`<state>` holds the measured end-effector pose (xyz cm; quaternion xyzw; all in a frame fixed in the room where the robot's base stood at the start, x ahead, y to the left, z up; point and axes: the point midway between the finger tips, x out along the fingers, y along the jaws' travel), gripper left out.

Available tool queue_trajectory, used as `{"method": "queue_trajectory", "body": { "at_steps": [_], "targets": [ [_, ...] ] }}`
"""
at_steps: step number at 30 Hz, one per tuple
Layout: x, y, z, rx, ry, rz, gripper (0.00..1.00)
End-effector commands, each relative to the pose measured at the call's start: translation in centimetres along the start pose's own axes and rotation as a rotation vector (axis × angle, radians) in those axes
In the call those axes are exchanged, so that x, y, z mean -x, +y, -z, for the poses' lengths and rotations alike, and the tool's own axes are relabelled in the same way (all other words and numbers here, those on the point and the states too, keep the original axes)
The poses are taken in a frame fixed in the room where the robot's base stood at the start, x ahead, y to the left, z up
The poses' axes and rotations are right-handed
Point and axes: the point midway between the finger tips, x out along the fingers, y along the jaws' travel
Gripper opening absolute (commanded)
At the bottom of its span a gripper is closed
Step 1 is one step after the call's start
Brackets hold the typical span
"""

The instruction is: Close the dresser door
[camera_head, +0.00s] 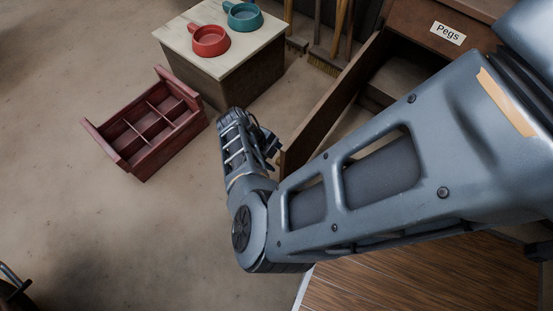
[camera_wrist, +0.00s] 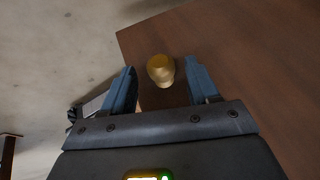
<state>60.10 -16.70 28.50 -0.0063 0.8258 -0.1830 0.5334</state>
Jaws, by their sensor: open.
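The brown dresser (camera_head: 405,22) with a "Pegs" label stands at the upper right in the head view. Its door (camera_head: 333,103) stands swung open, its edge facing my camera, and the inside shows behind it. In the wrist view the door's brown face (camera_wrist: 245,60) fills the right side, with a gold knob (camera_wrist: 160,69) near its edge. My gripper (camera_head: 268,142) is beside the door's outer end. In the wrist view its two fingers (camera_wrist: 160,82) are open, one on each side of the knob; I cannot tell if they touch it.
A red divided crate (camera_head: 137,160) sits on the floor at left. Brooms (camera_head: 324,62) lean behind. A wooden surface (camera_head: 400,285) lies below my arm.

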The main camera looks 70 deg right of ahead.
Motion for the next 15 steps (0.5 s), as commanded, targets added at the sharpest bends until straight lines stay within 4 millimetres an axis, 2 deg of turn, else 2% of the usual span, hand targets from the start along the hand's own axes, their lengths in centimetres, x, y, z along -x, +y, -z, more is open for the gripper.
{"method": "queue_trajectory", "body": {
  "at_steps": [4, 13, 15],
  "targets": [
    [-1.22, 0.04, -0.03, 0.0, 0.0, -0.001, 0.6],
    [-1.37, -0.01, -0.02, 0.001, -0.001, 0.0, 0.6],
    [-1.36, -0.02, -0.02, 0.001, -0.001, 0.0, 0.54]
  ]
}}
